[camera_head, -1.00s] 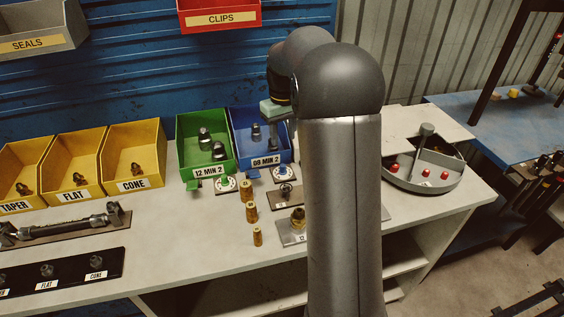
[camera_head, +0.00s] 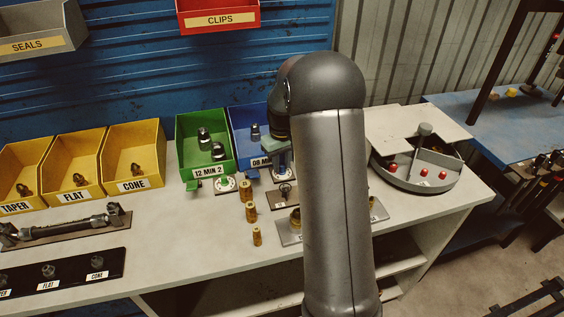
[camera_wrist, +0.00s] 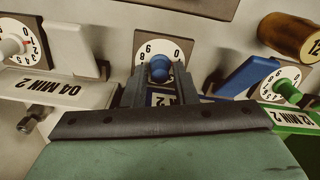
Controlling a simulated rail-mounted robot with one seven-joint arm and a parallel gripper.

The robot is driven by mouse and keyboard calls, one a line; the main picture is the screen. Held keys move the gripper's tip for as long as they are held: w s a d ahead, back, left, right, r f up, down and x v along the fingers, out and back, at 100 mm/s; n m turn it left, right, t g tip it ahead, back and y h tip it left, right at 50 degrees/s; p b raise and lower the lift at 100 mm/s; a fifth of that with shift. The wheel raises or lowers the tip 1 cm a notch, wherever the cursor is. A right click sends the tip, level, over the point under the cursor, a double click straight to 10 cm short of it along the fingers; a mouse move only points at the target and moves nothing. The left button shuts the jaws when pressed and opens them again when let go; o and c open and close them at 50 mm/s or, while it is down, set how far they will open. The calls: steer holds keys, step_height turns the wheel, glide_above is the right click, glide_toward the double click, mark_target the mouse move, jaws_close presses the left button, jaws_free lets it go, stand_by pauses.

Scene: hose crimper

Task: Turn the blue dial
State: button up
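The blue dial (camera_wrist: 159,70) is a small blue knob on a white plate with black numerals, seen upside down in the wrist view. My gripper (camera_wrist: 160,76) is open, with one dark finger on each side of the blue knob and the tips close to it. I cannot tell whether either finger touches the knob. In the head view my gripper (camera_head: 281,158) points down in front of the blue bin (camera_head: 245,125), and my gripper and arm largely hide the blue dial there.
A green dial (camera_head: 224,183) stands left of the blue one, by the green bin (camera_head: 190,150). Brass fittings (camera_head: 250,212) stand in front. A blue lever (camera_wrist: 247,77) lies close to my gripper. A grey round tray (camera_head: 410,180) with red knobs stands right.

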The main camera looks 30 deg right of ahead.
jaws_close()
steer(key=shift+m+b, duration=0.5)
steer(key=shift+m, duration=2.3)
steer(key=shift+o, duration=2.2)
jaws_free()
